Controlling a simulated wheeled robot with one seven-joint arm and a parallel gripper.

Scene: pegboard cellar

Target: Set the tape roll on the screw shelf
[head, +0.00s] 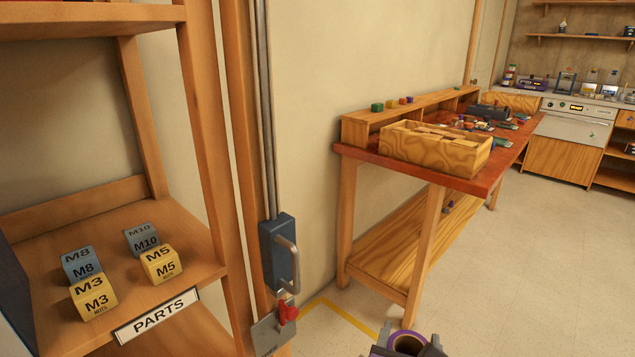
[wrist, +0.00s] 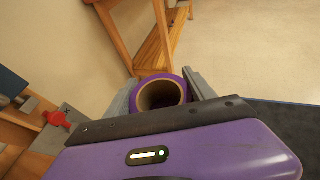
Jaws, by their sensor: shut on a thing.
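The tape roll is purple with a hollow core. In the wrist view the tape roll (wrist: 160,93) sits between the two fingers of my gripper (wrist: 162,88), which is shut on it. In the head view the tape roll (head: 408,343) shows at the bottom edge, partly cut off, with my gripper (head: 407,346) around it. A wooden shelf (head: 190,238) at the left, labelled PARTS, bears yellow and blue-grey boxes marked M3, M5, M8 and M10. The held roll is well to the right of this shelf, apart from it.
A workbench (head: 480,185) with a wooden box (head: 435,150) and tools is further back. The shelf's right front corner looks bare. Open floor (head: 550,270) lies at right.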

